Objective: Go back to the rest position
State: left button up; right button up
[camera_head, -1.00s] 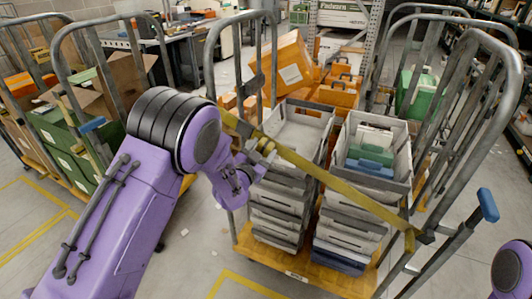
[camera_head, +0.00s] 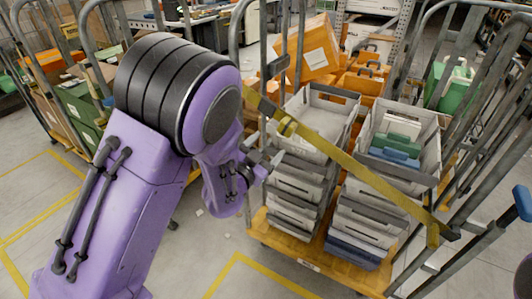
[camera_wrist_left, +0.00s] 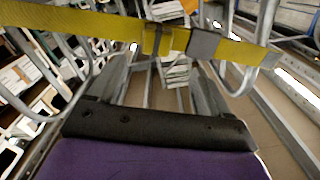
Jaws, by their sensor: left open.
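My left gripper (camera_head: 264,162) is at the end of the purple arm, in front of the left side of a rolling cage cart (camera_head: 285,245). In the left wrist view its two fingers (camera_wrist_left: 160,78) are spread apart with nothing held between them. A yellow strap (camera_head: 350,165) runs slanting across the cart's front, close to the gripper. In the left wrist view the strap (camera_wrist_left: 90,28) and its dark buckle cross just beyond the fingertips; I cannot tell if they touch. Only a bit of my right arm shows at the right edge; its gripper is out of view.
The cart carries stacked grey totes (camera_head: 300,185), with orange crates and a tilted orange box (camera_head: 307,48) behind. A green container (camera_head: 450,82) stands to the right. Another cart with green boxes (camera_head: 80,118) is at the left.

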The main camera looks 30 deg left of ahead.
pick_arm(q)
jog(key=shift+s+a, duration=0.1)
dwell(0.4)
jog(key=s+a+f+n+g+y, duration=0.1)
jog(key=s+f+n+g, duration=0.25)
jog(key=f, duration=0.35)
jog(key=s+a+f+n+g+y+b, duration=0.1)
jog(key=s+f+n+g, duration=0.15)
jog(key=s+f, duration=0.4)
jog(key=s+a+f+n+g+y, duration=0.1)
jog(key=s+f+n+g+y, duration=0.15)
jog(key=f, duration=0.65)
jog(key=s+f+n+g, duration=0.1)
jog(key=s+f+g, duration=0.2)
jog(key=s+f, duration=0.3)
jog(key=s+f+n+g+b, duration=0.1)
jog(key=s+f, duration=0.6)
jog(key=s, duration=0.8)
jog(key=shift+s+f+n+g, duration=0.2)
jog(key=shift+n+g, duration=0.25)
jog(key=shift+g, duration=0.7)
jog(key=shift+d+h, duration=0.1)
jog(key=shift+h, duration=0.15)
